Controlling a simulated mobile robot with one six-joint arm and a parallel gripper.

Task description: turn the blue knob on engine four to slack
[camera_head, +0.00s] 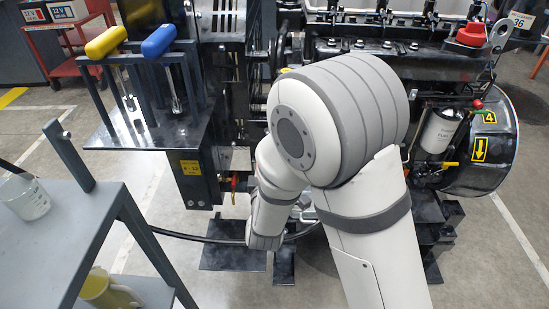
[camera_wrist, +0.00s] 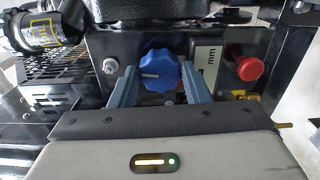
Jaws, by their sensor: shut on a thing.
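The blue knob (camera_wrist: 160,71) shows in the wrist view on a dark panel. A short white line on its face points to the left of the picture. My gripper (camera_wrist: 160,84) has one blue-grey finger on each side of the knob and is shut on it. In the head view my arm hides the gripper and the knob.
A red button (camera_wrist: 250,68) and a white scale plate (camera_wrist: 207,62) sit right of the knob. A black cylinder (camera_wrist: 42,32) is at upper left. In the head view, yellow (camera_head: 106,42) and blue (camera_head: 158,42) handled levers and a grey cart (camera_head: 60,225) stand left.

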